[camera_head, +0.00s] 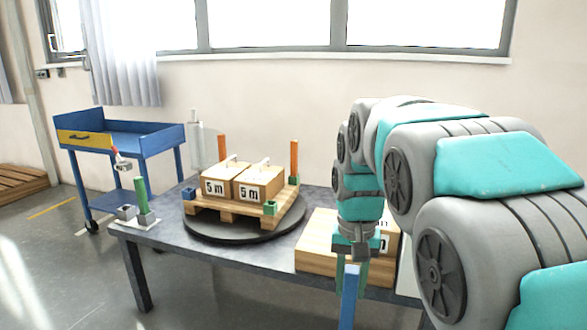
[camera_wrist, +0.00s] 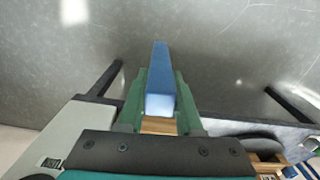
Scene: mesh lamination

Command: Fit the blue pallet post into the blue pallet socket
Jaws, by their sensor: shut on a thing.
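My gripper (camera_head: 351,274) is shut on the blue pallet post (camera_head: 349,298), which hangs down at the front edge of the table, at the picture's lower right. In the wrist view the green fingers of my gripper (camera_wrist: 161,78) grip the blue post (camera_wrist: 160,62) from both sides, with floor beyond it. The post's lower end is cut off in the head view. The blue pallet socket (camera_head: 189,194) sits at the left corner of the wooden pallet (camera_head: 230,210), well to the left of my gripper and apart from the post. The socket looks empty.
The pallet rests on a black round turntable (camera_head: 245,235) and carries two "5 m" boxes (camera_head: 240,185). Orange posts (camera_head: 222,150) stand at its back corners. A green socket (camera_head: 270,208) is at the front. A green post (camera_head: 140,193) stands at the table's left. A wooden box (camera_head: 317,240) is beside my gripper.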

